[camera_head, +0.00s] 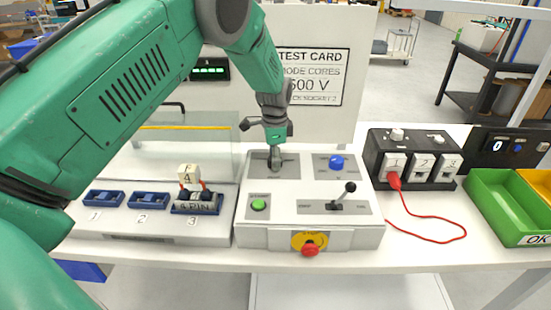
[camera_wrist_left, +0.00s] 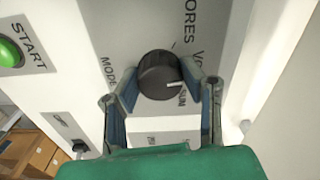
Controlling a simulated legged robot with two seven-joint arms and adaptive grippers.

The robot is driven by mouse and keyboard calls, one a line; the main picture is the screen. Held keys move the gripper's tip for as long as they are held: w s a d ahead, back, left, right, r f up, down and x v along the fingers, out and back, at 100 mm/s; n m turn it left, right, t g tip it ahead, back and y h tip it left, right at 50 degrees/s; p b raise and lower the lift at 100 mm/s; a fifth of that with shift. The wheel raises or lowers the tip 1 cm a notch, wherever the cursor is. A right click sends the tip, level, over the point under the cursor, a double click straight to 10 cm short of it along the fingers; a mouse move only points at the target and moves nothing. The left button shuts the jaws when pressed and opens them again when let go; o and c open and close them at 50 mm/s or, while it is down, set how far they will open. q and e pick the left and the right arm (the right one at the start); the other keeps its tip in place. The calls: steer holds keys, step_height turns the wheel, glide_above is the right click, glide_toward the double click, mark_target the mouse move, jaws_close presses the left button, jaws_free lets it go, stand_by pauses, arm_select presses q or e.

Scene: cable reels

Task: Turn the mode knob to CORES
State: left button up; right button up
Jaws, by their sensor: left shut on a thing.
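The dark round mode knob (camera_wrist_left: 158,75) sits on the grey plate of the control box, between the two fingers of my left gripper (camera_wrist_left: 160,82). The fingers are shut on its sides. In the wrist view its white pointer line faces right and slightly down, near a partly hidden label that seems to read SUM. The CORES label (camera_wrist_left: 188,20) is above and right of the knob, with a tick between. In the head view my left gripper (camera_head: 275,156) reaches down from above and mostly hides the knob. My right gripper is not in view.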

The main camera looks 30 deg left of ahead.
arm_select(q)
steer(key=n+p, duration=0.1)
steer(key=n, duration=0.4)
steer(key=shift+w+r, duration=0.1)
steer(key=n, duration=0.5)
steer(key=shift+n, duration=0.3)
stand_by(0.3)
steer(key=o, duration=1.1)
steer(key=shift+o, duration=0.2)
